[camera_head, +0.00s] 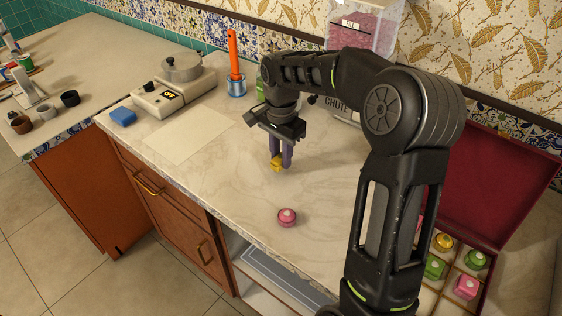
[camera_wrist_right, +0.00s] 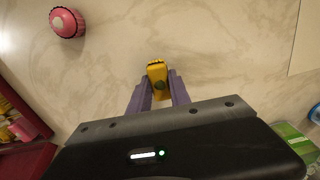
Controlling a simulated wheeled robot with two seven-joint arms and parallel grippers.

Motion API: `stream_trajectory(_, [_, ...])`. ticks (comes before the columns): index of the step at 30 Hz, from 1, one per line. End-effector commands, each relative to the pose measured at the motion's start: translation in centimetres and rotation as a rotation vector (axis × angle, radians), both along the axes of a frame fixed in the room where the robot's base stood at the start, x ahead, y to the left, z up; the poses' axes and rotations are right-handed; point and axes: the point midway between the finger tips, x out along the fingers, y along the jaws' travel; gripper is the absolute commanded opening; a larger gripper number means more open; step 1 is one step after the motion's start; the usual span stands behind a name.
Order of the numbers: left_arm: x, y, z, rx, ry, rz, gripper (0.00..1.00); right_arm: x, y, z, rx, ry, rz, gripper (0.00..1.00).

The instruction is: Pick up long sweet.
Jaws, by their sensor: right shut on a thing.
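A yellow long sweet (camera_head: 277,164) is between the fingertips of my right gripper (camera_head: 281,160) over the marble counter. I cannot tell whether the sweet touches the counter. A round pink sweet (camera_head: 287,217) stands on the counter nearer the front edge; it also shows in the right wrist view (camera_wrist_right: 67,22). My left gripper is not in view.
An open dark red box (camera_head: 497,185) with several sweets in compartments is at the right, partly behind my arm. A scale (camera_head: 173,93) with a pot, a blue sponge (camera_head: 123,116) and a pale sheet (camera_head: 188,135) lie to the left. The counter's middle is clear.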

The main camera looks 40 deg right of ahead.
Motion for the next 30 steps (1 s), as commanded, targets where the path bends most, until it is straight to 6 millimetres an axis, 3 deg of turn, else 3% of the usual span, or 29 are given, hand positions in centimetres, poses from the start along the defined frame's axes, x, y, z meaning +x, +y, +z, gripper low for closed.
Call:
stream_trajectory(6, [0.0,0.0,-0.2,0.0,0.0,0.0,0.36,0.1,0.0,4.4,-0.001,-0.005,0.001,0.0])
stream_trajectory(12, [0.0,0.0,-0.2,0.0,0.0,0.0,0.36,0.1,0.0,7.2,-0.001,-0.002,0.001,0.0])
stream_trajectory(30, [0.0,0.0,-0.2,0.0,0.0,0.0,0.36,0.0,0.0,7.6,0.0,0.0,0.001,0.0])
